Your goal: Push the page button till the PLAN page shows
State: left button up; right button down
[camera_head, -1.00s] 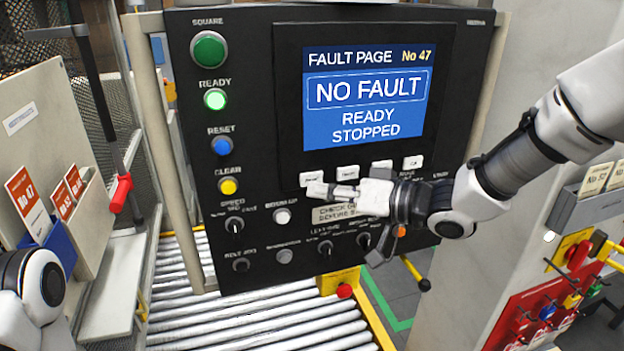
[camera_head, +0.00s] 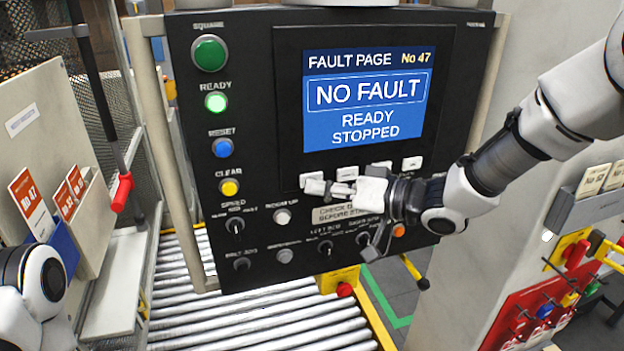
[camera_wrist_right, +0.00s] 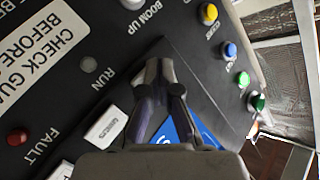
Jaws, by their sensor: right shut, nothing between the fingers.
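The control panel's screen (camera_head: 364,98) reads FAULT PAGE No 47, NO FAULT, READY STOPPED. A row of white buttons sits below it; their labels are too small to read in the head view. My right gripper (camera_head: 318,188) is shut and empty, its fingertips just below and in front of the leftmost white button (camera_head: 312,178). I cannot tell whether they touch the panel. In the right wrist view, the shut fingers (camera_wrist_right: 160,75) hang over the panel, and a white button (camera_wrist_right: 106,125) shows beside them. My left gripper is out of view.
A green button (camera_head: 209,54), a lit READY lamp (camera_head: 215,102), a blue button (camera_head: 222,148) and a yellow button (camera_head: 229,187) line the panel's left side. Knobs lie below the gripper. A roller conveyor (camera_head: 255,325) runs underneath, and card racks stand on both sides.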

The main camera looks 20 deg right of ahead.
jog(key=shift+w, duration=0.1)
dwell(0.6)
jog(key=shift+s, duration=0.8)
jog(key=shift+s, duration=0.1)
jog(key=s, duration=0.4)
jog(key=shift+s+d, duration=0.1)
jog(key=shift+s, duration=0.3)
dwell(2.5)
